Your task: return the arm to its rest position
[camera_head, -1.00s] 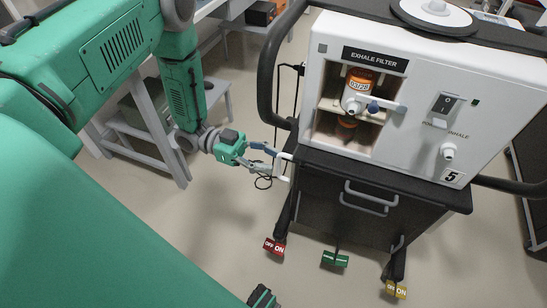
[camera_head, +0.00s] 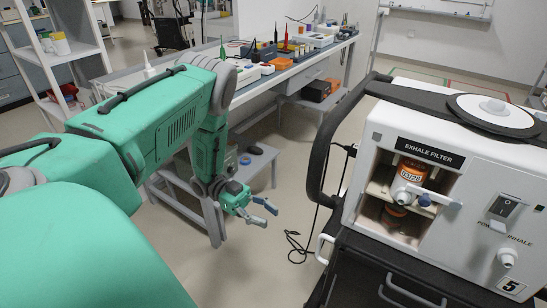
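My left arm comes in from the left, with its upper link level and its forearm hanging down. My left gripper (camera_head: 262,212) is at the arm's lower end. Its two fingers are spread and nothing is between them. It hangs in free air left of the ventilator cart, clear of the cart's white side handle (camera_head: 325,247). My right gripper is out of view.
The white ventilator (camera_head: 462,225) with its black push bar (camera_head: 322,160) stands at the right. An orange filter canister (camera_head: 412,170) sits in its opening. A workbench (camera_head: 290,70) with instruments runs behind my arm. A cable (camera_head: 297,247) lies on the open floor.

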